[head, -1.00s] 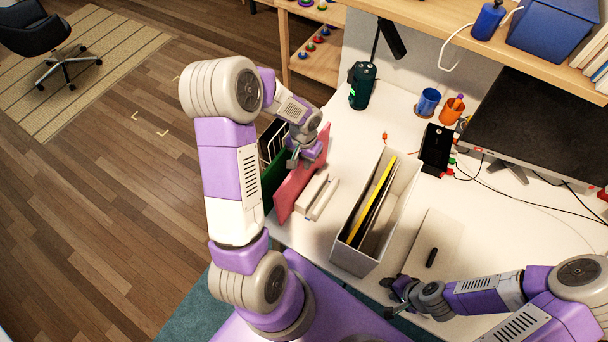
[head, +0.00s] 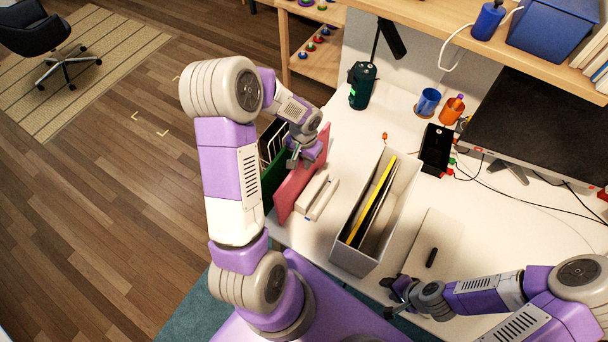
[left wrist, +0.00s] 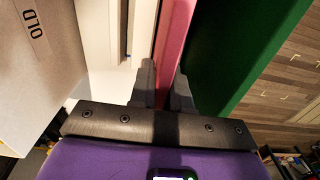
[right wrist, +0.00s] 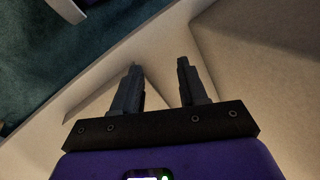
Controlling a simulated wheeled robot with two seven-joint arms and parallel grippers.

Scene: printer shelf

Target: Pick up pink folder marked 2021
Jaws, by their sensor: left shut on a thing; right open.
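The pink folder (head: 295,189) stands upright near the left edge of the white desk, beside a green folder (head: 272,180). My left gripper (head: 303,158) is shut on the top edge of the pink folder. In the left wrist view the pink folder (left wrist: 171,50) runs between the two fingers (left wrist: 163,88), with the green folder (left wrist: 245,50) to the right. I cannot read any year on the pink folder. My right gripper (head: 394,297) is open and empty at the desk's front edge; its spread fingers also show in the right wrist view (right wrist: 157,85).
A grey file box (head: 356,258) with yellow and dark folders stands mid-desk; the left wrist view shows its "OLD" label (left wrist: 37,30). White binders (head: 316,196) stand just right of the pink folder. A wire rack (head: 272,143) is at the left.

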